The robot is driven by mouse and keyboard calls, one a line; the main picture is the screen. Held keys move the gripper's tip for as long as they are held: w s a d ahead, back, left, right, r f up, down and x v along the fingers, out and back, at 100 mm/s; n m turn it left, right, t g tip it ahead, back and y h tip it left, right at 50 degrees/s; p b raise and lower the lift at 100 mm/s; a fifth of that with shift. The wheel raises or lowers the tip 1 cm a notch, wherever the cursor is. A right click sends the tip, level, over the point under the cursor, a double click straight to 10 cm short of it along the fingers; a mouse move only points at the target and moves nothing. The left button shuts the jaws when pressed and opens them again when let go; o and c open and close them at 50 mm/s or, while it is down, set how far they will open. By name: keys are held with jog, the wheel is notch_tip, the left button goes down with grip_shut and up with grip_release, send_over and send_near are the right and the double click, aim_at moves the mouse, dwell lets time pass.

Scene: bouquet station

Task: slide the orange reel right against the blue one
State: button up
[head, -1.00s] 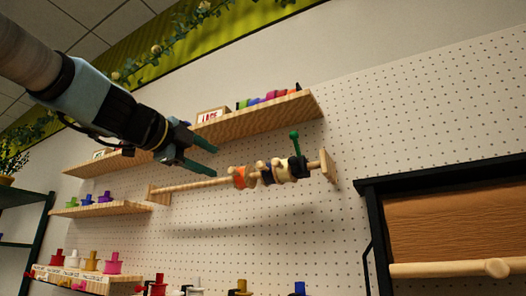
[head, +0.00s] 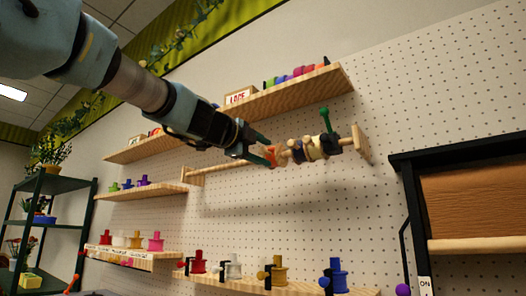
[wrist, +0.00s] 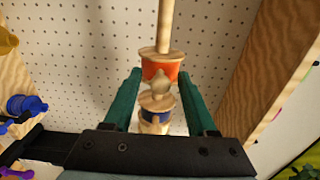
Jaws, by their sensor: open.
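The orange reel (head: 271,156) sits on the wooden rod (head: 232,166) at the left end of the row of reels. In the wrist view the orange reel (wrist: 160,70) has pale wooden flanges and lies between my fingertips. My gripper (wrist: 158,76) is open, with one green finger on each side of this reel; whether either finger touches it is unclear. The dark blue reel (wrist: 156,115) is just beyond, nearer my palm, and also shows in the head view (head: 297,151).
A cream reel (head: 314,148) and another dark reel (head: 332,143) sit farther right, near the rod's end bracket (head: 361,143). A green-knobbed pin (head: 325,115) rises there. A shelf (head: 265,107) runs above the rod. Pegboard (head: 400,110) lies close behind.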

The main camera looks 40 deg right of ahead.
jog(key=shift+c, duration=0.3)
grip_shut()
dwell(1.1)
